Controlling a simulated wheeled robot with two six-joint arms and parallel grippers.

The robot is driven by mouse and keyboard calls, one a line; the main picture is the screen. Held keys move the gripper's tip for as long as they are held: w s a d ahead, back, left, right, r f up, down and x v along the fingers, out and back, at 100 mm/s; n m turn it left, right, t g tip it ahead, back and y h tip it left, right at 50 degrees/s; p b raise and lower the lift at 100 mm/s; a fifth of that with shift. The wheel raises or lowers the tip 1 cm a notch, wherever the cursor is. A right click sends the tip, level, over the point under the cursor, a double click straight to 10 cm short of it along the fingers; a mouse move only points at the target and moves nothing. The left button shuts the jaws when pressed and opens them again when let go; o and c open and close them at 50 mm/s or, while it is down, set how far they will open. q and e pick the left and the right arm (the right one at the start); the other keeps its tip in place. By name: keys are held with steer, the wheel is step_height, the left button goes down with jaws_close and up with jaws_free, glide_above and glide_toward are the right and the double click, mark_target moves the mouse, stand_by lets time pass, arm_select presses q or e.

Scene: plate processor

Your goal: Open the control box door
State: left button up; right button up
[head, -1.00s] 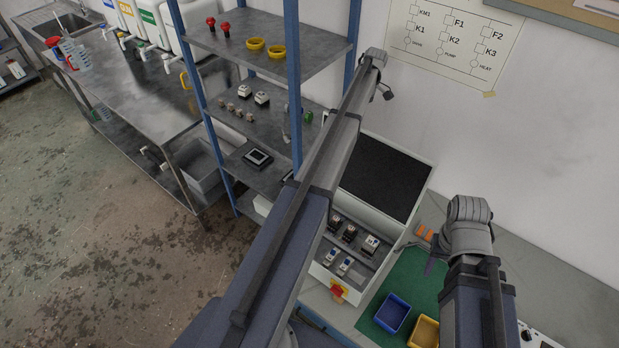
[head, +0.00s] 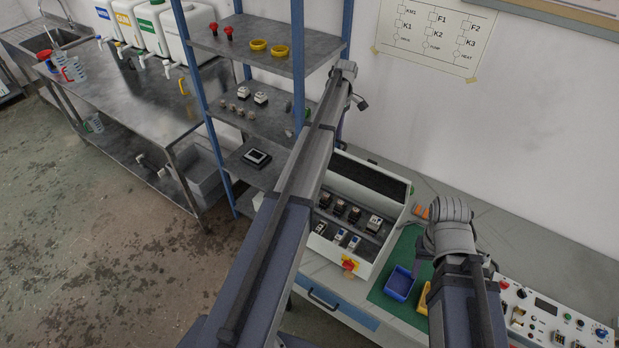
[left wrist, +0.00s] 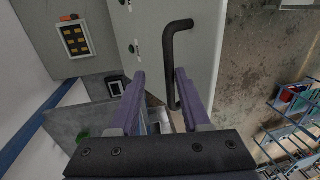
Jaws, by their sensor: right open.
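In the left wrist view, a light grey door-like panel (left wrist: 204,50) carries a black bar handle (left wrist: 168,62). My left gripper (left wrist: 158,76) is open.
A blue-post shelf (head: 270,45) stands left of the box. A blue bin (head: 400,283) and a yellow bin lie on a green mat, close to my right arm. A control panel (head: 550,315) is at lower right. The floor at left is clear.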

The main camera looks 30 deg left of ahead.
arm_select(q)
steer(key=s+f, duration=0.1)
steer(key=s, duration=0.1)
steer(key=s+t+b, duration=0.1)
steer(key=s, duration=0.1)
steer(key=s+f+t+b, duration=0.1)
steer(key=s, duration=0.1)
steer(key=shift+a+f, duration=0.1)
steer(key=shift+f, duration=0.2)
steer(key=s+f+b, duration=0.5)
steer(key=s, duration=0.2)
steer(key=shift+a+f+t+b, duration=0.3)
steer(key=shift+a, duration=0.1)
steer(key=shift+s, duration=0.1)
